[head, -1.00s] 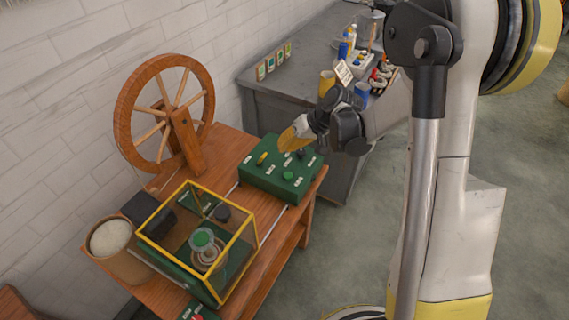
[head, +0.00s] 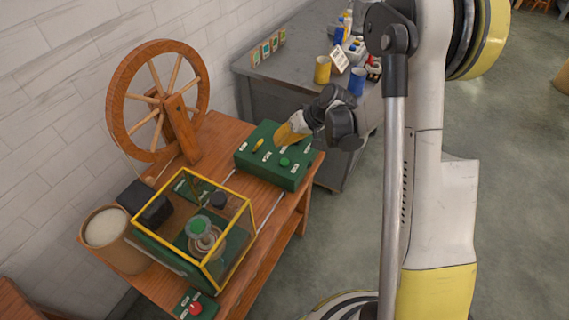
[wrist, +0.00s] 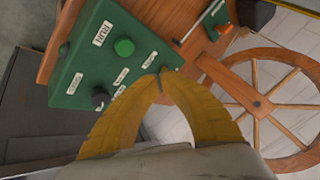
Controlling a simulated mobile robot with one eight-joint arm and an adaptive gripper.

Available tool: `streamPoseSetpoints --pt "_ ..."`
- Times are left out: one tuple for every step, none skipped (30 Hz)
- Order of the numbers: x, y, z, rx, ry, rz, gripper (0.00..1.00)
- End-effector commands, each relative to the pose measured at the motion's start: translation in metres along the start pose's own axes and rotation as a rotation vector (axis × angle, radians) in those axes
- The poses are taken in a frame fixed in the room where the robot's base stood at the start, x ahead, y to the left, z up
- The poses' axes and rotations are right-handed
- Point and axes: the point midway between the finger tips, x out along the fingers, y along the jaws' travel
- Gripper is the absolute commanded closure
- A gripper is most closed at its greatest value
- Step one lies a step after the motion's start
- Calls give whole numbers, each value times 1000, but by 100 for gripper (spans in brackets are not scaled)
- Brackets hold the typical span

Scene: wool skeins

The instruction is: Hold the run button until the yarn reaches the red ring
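The green control box (head: 270,178) sits on the wooden table; it also shows in the wrist view (wrist: 75,85). My gripper (head: 278,143) is above the box's back part, away from the green button. In the wrist view its yellow fingertips (wrist: 162,76) meet, with nothing visible between them. A bobbin (head: 201,238) stands inside the yellow-framed clear case (head: 253,213). I cannot make out a red ring or the yarn's level.
A yellow knob (head: 258,145) and a black knob (wrist: 100,97) also stand on the box. A spinning wheel (head: 117,97) is at the table's back. A small box with a red button (head: 195,308) is at the front. A woven basket (head: 122,258) stands left of the case.

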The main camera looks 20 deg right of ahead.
Motion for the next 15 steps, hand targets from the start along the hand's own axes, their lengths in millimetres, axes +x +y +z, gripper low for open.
streamPoseSetpoints --pt "8 4 4 0 0 0 100" --pt "12 6 6 0 0 0 100" --pt "16 9 9 0 0 0 100" --pt "20 11 11 0 0 0 100" --pt "24 13 13 0 0 0 100" --pt "29 15 15 0 0 0 100" --pt "32 17 17 0 0 0 100" --pt "36 19 19 0 0 0 100" --pt "40 22 22 0 0 0 100" --pt "43 23 23 0 0 0 100" --pt "45 24 25 0 0 0 100" --pt "48 26 26 0 0 0 100" --pt "49 26 27 0 0 0 100" --pt "50 27 27 0 0 0 100" --pt "51 27 28 0 0 0 100"
